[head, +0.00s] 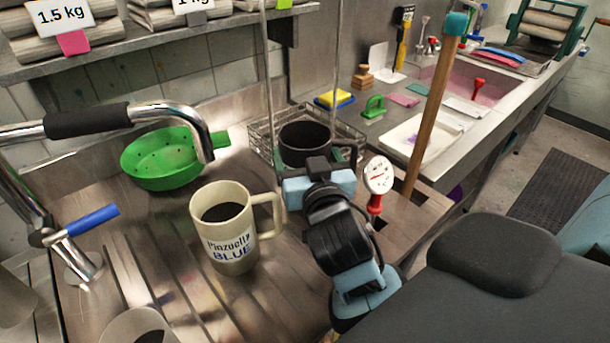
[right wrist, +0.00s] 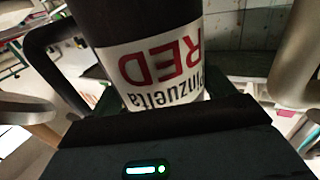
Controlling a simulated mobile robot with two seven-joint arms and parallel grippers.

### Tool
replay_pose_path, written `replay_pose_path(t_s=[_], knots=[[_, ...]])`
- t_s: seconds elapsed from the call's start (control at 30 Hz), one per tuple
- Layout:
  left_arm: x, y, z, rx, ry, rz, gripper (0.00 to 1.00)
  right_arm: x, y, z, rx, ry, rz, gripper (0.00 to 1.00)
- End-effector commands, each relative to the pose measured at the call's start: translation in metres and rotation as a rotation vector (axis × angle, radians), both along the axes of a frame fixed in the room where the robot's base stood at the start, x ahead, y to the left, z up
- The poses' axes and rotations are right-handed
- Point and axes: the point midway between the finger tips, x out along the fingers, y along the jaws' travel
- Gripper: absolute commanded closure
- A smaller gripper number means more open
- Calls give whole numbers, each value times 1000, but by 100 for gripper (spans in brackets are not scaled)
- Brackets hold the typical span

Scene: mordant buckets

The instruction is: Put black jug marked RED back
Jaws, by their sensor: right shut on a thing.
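The black jug (head: 305,136) shows its dark rim and handle in the head view, in front of my right gripper (head: 318,165). In the right wrist view the black jug (right wrist: 150,25) fills the top middle, and its white label with RED appears upside down. My right gripper is shut on the jug. The jug is at the wire basket (head: 265,136); whether it rests on it or hangs above cannot be told. A cream jug marked BLUE (head: 225,228) stands on the metal drainboard, left of my right gripper. My left gripper is not in view.
A green colander (head: 165,160) lies behind the chrome tap (head: 200,130) with its blue lever. A red-handled dial thermometer (head: 378,177) and a wooden pole (head: 437,100) stand close right of my gripper. A white tray (head: 420,140) lies farther right. The front drainboard is partly clear.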

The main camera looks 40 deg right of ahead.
Motion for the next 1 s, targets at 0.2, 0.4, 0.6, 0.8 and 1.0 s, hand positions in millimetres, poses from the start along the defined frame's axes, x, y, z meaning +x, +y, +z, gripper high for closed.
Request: replay_pose_path(t_s=[0.2, 0.4, 0.6, 0.8, 1.0], knots=[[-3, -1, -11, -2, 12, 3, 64, 0, 0, -36, -3, 7, 1, 70], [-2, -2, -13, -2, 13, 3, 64, 0, 0, -45, -2, 0, 2, 70], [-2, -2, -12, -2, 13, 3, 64, 0, 0, -44, -2, -1, 1, 70], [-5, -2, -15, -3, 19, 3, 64, 0, 0, -50, 1, 5, 0, 18], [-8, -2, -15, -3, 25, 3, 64, 0, 0, -49, 1, 4, 1, 10]])
